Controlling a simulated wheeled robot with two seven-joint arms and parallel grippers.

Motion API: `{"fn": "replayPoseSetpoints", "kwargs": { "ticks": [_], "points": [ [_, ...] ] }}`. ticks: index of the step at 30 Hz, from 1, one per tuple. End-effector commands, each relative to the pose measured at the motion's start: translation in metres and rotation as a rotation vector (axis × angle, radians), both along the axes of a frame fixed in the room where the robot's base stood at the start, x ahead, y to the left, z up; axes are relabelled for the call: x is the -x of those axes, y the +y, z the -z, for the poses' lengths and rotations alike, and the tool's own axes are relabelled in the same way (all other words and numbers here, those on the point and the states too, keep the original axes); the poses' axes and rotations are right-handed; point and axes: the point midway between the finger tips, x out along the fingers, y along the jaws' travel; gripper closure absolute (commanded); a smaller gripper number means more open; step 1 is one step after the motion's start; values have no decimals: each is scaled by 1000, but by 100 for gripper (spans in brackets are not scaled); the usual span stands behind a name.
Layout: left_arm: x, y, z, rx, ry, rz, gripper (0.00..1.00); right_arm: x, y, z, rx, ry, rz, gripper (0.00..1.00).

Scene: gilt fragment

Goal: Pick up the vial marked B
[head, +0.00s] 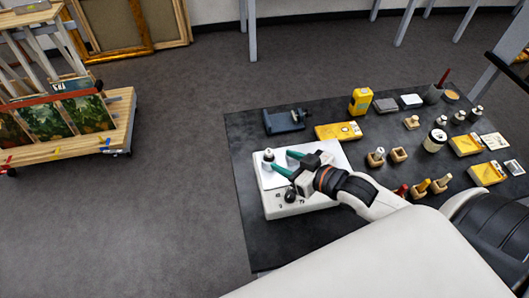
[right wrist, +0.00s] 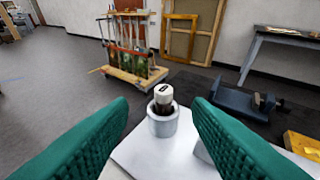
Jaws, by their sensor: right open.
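A small vial with a pale cap (right wrist: 163,93) stands upright in a grey round holder (right wrist: 163,124) on a white flat-topped device. Its cap has a dark mark that I cannot read surely. In the head view the same vial (head: 268,154) is at the far left corner of the white device (head: 305,206). My right gripper (head: 283,161) has green fingers, open and empty, reaching toward the vial from the right. In the right wrist view the vial shows between the fingers and beyond them, apart from both. My left gripper is not in view.
The dark table (head: 240,150) also holds a blue-grey tool (head: 284,120), a yellow box (head: 338,131), a yellow bottle (head: 361,101), wooden blocks (head: 398,154) and a labelled jar (head: 435,140). A black knob (head: 290,196) is on the device's front. An easel cart stands left on open floor.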

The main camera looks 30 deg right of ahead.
Motion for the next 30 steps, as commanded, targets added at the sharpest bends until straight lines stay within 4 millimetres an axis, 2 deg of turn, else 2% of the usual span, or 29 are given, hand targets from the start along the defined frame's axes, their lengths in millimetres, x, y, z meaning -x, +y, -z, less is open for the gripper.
{"fn": "replayPoseSetpoints", "kwargs": {
  "ticks": [3,8,13,21,30],
  "points": [
    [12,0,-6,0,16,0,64,-19,6,5,-1,-2,2,55],
    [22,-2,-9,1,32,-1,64,-34,11,13,1,1,2,55],
    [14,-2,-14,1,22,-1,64,-45,14,17,1,1,2,55],
    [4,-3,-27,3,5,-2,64,-79,23,32,2,1,1,55],
    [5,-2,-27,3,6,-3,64,-83,25,36,3,2,0,55]
  ]
}}
